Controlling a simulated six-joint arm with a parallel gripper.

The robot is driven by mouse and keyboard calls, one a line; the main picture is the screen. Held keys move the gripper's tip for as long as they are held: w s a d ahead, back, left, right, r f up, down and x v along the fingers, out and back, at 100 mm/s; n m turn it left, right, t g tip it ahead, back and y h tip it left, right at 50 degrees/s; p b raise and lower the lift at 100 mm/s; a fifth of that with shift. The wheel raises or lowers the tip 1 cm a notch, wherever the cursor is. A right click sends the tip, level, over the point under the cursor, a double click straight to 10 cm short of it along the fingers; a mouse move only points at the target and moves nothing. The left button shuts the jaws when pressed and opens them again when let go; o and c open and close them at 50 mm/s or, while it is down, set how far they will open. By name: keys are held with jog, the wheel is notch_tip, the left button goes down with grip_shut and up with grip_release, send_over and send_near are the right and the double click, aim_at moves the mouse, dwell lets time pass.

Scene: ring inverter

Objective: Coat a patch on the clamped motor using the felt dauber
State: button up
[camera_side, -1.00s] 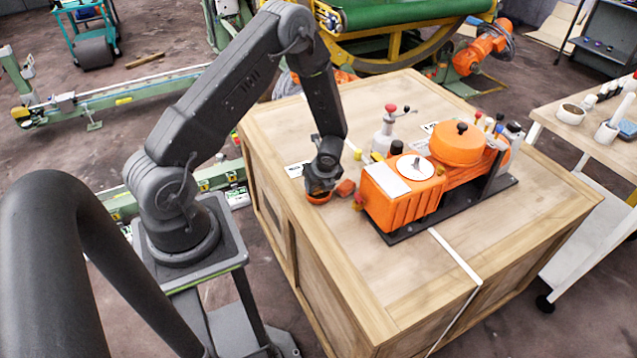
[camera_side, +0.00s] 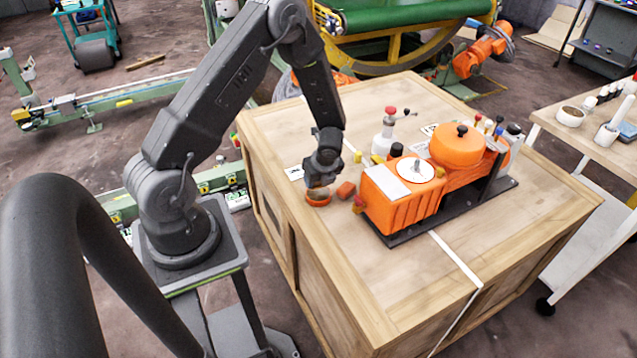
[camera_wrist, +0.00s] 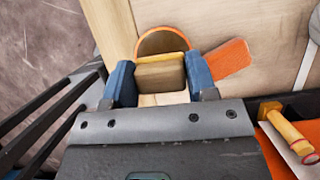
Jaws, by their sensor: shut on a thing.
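My gripper (camera_side: 318,182) is shut on a tan block with a yellowish edge (camera_wrist: 162,72), which looks like the felt dauber. The blue fingertips press its two sides in the wrist view; its lower end is hidden. It is above a round, orange-rimmed dish (camera_side: 318,197) on the crate top. The dish also shows behind the block in the wrist view (camera_wrist: 160,41); its contents are hidden. The orange motor (camera_side: 400,200) is to the right on a dark base, with a pale rectangular patch (camera_side: 386,182) on top. How it is clamped is unclear.
A small orange-red block (camera_side: 346,190) lies between dish and motor. An orange round housing (camera_side: 457,147) is farther right. The wooden crate top (camera_side: 410,285) is clear in front.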

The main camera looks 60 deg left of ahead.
jog(key=shift+r, duration=1.95)
